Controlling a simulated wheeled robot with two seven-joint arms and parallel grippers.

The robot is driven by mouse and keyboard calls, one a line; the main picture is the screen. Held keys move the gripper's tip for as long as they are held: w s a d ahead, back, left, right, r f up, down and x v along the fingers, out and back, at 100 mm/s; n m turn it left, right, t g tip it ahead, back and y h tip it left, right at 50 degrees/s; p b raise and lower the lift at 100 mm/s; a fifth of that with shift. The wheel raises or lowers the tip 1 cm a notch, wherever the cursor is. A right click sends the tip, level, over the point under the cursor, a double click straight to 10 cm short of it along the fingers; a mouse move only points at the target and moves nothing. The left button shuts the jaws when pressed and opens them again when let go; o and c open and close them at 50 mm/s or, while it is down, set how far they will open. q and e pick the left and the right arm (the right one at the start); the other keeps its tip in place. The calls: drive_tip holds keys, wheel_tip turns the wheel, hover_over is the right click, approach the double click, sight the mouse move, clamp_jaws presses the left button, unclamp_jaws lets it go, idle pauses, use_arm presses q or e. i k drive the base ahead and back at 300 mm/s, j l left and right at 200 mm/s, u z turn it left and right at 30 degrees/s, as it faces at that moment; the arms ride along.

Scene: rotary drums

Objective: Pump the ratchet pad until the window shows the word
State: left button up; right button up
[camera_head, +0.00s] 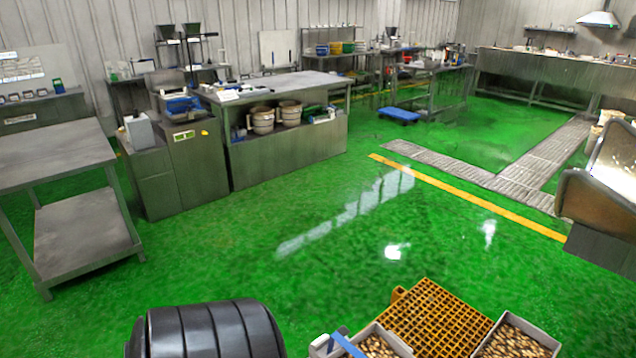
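I cannot make out a ratchet pad or a window with a word in the head view. A black, ribbed, rounded body (205,332) like a drum shows at the bottom left, cut off by the lower edge. I cannot tell whether it bears the pad or the window. A steel cabinet (185,170) at the left has a small pale label and a yellow knob, too small to read. Neither of my grippers is in view.
A yellow grid crate (432,318) and a grey bin (518,338) of brownish pieces sit at the bottom. A steel table (50,155) stands left and a workbench (290,155) behind. The green floor (300,225) between is clear.

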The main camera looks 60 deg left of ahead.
sight(343, 330)
drive_tip(key=u, duration=1.85)
drive_tip(key=i+j+z, duration=0.25)
drive_tip(key=j, duration=0.35)
drive_tip(key=i+j+z, duration=0.2)
drive_tip(key=j, duration=0.45)
drive_tip(key=j+z, duration=0.25)
drive_tip(key=j, duration=0.35)
drive_tip(key=i+j+z, duration=0.2)
drive_tip(key=j, duration=0.5)
drive_tip(key=k, duration=0.1)
